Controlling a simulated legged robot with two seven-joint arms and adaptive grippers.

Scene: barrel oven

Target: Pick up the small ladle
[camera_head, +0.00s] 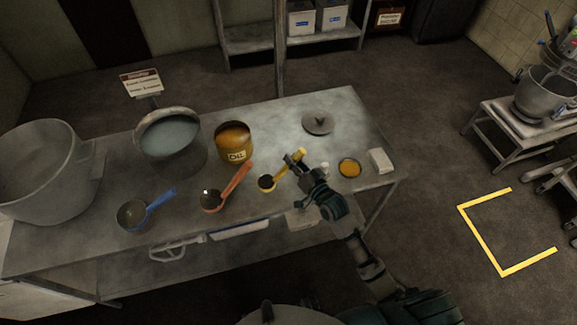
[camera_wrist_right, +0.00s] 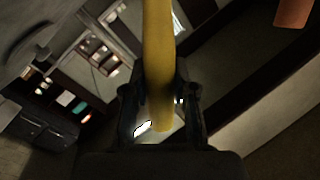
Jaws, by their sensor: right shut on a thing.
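Three ladles show on the metal table in the head view: a blue-handled one (camera_head: 133,214), an orange-handled one (camera_head: 213,199) and a small yellow-handled one (camera_head: 267,183). My right gripper (camera_head: 293,160) is at the yellow handle, right of the small ladle's bowl. In the right wrist view the yellow handle (camera_wrist_right: 158,60) runs between the fingers of my right gripper (camera_wrist_right: 160,105), which is shut on it. Whether the bowl touches the table is hard to tell. My left gripper does not show.
On the metal table (camera_head: 345,105) stand a large pot (camera_head: 50,175), a pan of liquid (camera_head: 168,136), an oil can (camera_head: 233,142), a lid (camera_head: 318,122), a small orange-filled dish (camera_head: 349,168) and a white block (camera_head: 381,160). A side table (camera_head: 520,128) holds another pot.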

